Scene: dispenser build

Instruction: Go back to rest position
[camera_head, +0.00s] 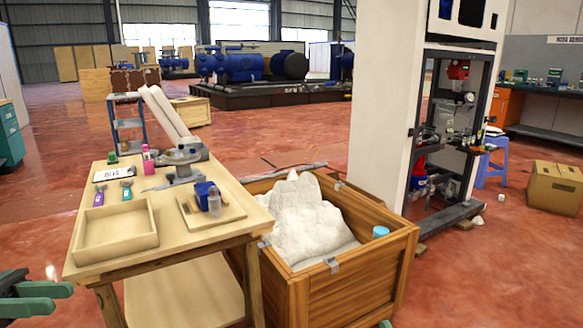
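My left gripper (63,299) is at the lower left edge of the head view. Its two green fingers are apart with nothing between them. It is in front of the wooden workbench (187,244), to the left of its near corner, and touches nothing that I can see. Of my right gripper, only a small green tip (385,324) shows at the bottom edge, in front of the wooden crate (345,291). Whether it is open or shut is hidden.
The workbench holds a shallow wooden tray (117,251), a blue part (205,194) on a board and several tools. The crate holds a white sack-like heap (302,218). A white column (385,105) and machine frame (442,222) stand behind.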

